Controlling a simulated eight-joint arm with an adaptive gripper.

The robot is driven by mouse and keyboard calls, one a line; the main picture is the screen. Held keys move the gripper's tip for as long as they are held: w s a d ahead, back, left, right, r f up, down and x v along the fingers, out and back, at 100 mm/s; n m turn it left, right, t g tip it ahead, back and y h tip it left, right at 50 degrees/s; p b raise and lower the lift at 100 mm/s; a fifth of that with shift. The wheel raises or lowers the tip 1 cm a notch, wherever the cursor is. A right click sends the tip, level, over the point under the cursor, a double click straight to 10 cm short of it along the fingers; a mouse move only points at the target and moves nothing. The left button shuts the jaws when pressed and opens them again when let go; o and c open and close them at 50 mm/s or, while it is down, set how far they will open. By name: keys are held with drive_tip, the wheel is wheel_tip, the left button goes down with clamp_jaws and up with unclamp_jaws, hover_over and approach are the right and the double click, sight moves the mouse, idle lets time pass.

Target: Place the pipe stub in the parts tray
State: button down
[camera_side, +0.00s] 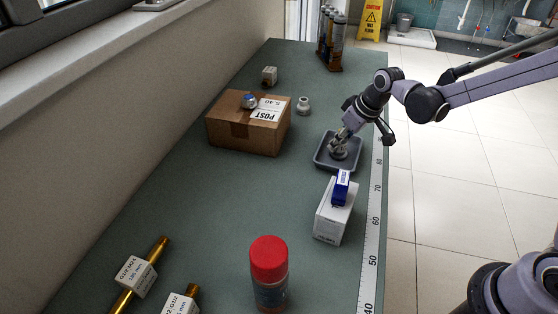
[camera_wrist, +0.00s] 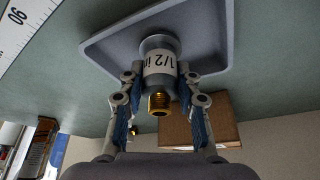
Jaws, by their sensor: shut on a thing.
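The brass end faces back toward my wrist camera and the grey flange faces the tray. The grey parts tray (camera_wrist: 213,38) lies behind the stub in the wrist view. In the side view, my gripper (camera_side: 340,138) reaches down into the parts tray (camera_side: 334,168) near the bench's right edge. The stub's grey end (camera_side: 338,153) is within the tray outline; I cannot tell whether it touches the floor.
A cardboard box (camera_side: 238,133) bears a small knob-like part (camera_side: 249,100). A white fitting (camera_side: 303,106) stands beside it. A white box (camera_side: 333,222) with a blue box (camera_side: 341,188) on top stands close in front of the tray. A red-capped bottle (camera_side: 269,260) is nearer; mid-bench is clear.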

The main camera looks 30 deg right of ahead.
drive_tip(key=shift+f, duration=0.1)
drive_tip(key=c, duration=0.9)
unclamp_jaws()
drive_tip(key=shift+c, duration=0.2)
drive_tip(key=v, duration=1.2)
drive_tip(key=s+d+f+m+t+h, duration=0.1)
drive_tip(key=s+m+t, duration=0.1)
drive_tip(key=s, duration=1.3)
drive_tip(key=shift+s+f+m+t, duration=0.3)
drive_tip(key=shift+s+t, duration=0.05)
drive_tip(key=shift+t, duration=0.15)
